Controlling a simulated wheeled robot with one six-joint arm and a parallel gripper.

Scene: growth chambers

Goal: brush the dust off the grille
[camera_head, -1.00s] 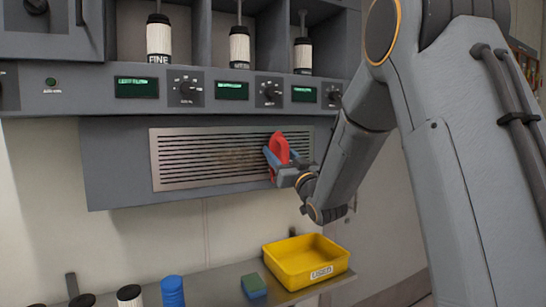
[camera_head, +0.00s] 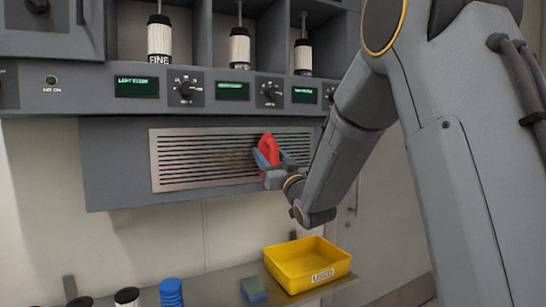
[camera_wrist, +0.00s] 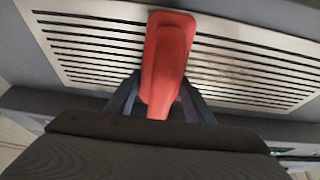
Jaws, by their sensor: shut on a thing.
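The grille (camera_head: 190,160) is a slatted metal panel on the grey housing below the control strip. A brownish dust patch (camera_head: 235,158) lies near its middle, left of my gripper. My gripper (camera_head: 266,165) is shut on a red brush (camera_head: 268,149) at the right part of the grille. In the wrist view the red brush (camera_wrist: 166,60) stands between the fingers in front of the grille (camera_wrist: 90,45), with the dust (camera_wrist: 235,72) to its right. The brush's bristles are hidden, so I cannot tell if they touch the slats.
A yellow bin (camera_head: 305,268) labelled "USED" stands on the shelf below, beside a green and blue sponge (camera_head: 253,289) and a blue ribbed cylinder (camera_head: 171,292). Above, several white and black tools stand in cubbies, including one marked "FINE" (camera_head: 159,38).

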